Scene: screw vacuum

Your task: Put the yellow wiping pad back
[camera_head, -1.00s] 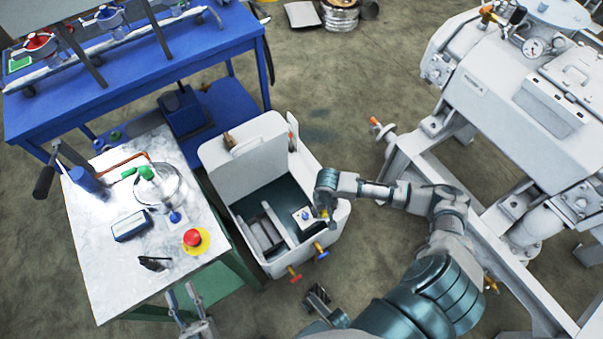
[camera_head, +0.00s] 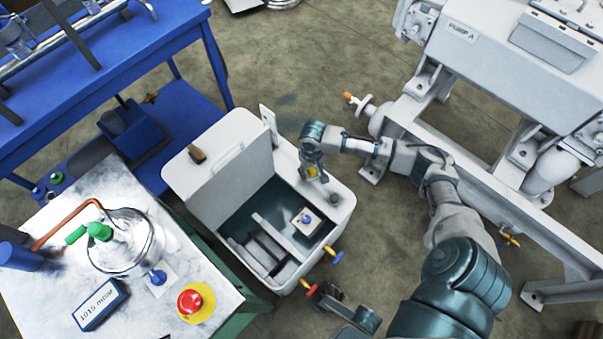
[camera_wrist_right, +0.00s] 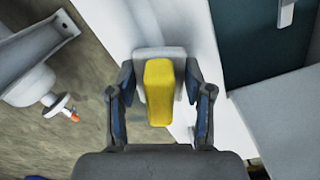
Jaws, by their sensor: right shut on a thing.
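The yellow wiping pad (camera_wrist_right: 158,85) is held between the fingers of my right gripper (camera_wrist_right: 159,72). In the right wrist view it is a yellow block with a pale grey slab at its far end. In the head view only a small yellow patch (camera_head: 313,172) of it shows under my right gripper (camera_head: 313,176). This gripper is above the light ledge on the right side of the open white tank (camera_head: 345,200). I cannot tell whether the pad touches the ledge. My left gripper is not clearly visible.
The tank's lid (camera_head: 225,175) stands open at the left. Inside is a plate with a blue knob (camera_head: 306,220). Valves with red and blue handles (camera_head: 333,253) stick out in front. A marble-topped table (camera_head: 120,180) is at left, the pump machine (camera_head: 480,60) at right.

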